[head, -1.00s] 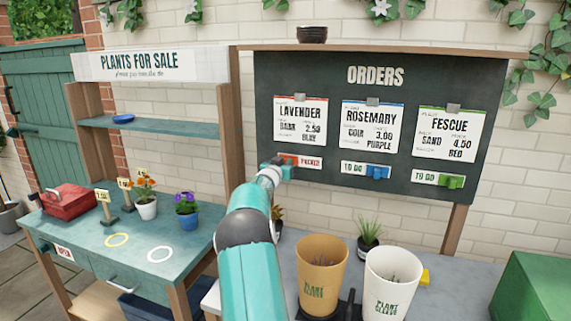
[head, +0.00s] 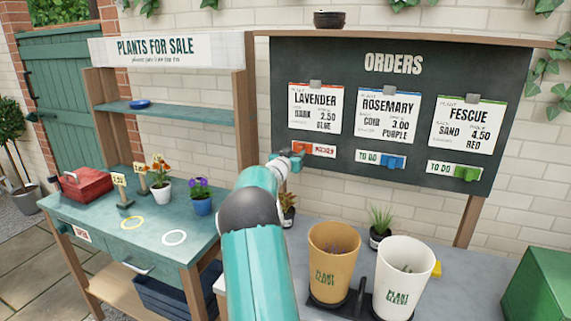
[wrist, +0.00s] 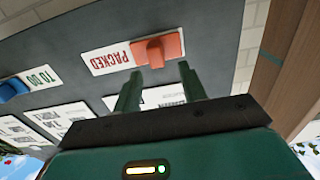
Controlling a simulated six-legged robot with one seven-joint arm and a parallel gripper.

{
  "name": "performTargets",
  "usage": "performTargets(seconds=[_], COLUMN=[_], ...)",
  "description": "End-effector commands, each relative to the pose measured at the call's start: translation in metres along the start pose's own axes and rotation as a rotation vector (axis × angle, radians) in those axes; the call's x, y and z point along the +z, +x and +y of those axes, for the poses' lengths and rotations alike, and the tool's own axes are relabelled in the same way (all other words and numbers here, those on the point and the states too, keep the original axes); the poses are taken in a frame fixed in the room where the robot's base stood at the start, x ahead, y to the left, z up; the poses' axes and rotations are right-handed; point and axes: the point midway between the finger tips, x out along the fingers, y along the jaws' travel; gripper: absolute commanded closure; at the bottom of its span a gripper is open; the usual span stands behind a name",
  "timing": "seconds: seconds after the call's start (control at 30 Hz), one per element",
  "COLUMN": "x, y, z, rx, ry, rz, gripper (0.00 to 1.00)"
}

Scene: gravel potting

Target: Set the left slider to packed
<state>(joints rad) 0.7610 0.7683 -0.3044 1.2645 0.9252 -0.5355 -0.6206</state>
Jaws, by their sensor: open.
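The left slider is a white strip under the LAVENDER card (head: 315,108) on the dark ORDERS board. Its orange-red knob (wrist: 158,49) sits at the strip's left end in the head view, and the word PACKED (head: 324,150) shows to its right. In the wrist view the strip appears upside down, with the knob at its right. My gripper (head: 291,161) is at the board beside the knob and partly covers it in the head view. In the wrist view my gripper (wrist: 157,76) has its two green fingers apart and empty, with the knob just beyond the tips. I cannot tell whether they touch.
The blue slider knob (head: 394,162) and green slider knob (head: 466,173) sit at the right ends of strips reading TO DO. Below the board stand an orange-tan cup (head: 334,262), a white cup (head: 403,280) and a small potted grass (head: 381,228). A plant sale bench (head: 110,235) is at left.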

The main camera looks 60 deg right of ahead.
Motion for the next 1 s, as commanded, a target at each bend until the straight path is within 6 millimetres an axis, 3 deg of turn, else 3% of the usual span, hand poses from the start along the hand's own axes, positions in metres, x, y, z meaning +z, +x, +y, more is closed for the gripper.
performTargets(seconds=[0.3,0.5,1.0], x=[-0.002,-0.001,-0.001], y=[-0.061,-0.091,-0.100], z=[0.000,0.001,0.002], rx=[-0.003,-0.002,-0.001], ry=[0.001,0.001,0.001], rz=[0.000,0.001,0.001], gripper=[0.58,0.58,0.58])
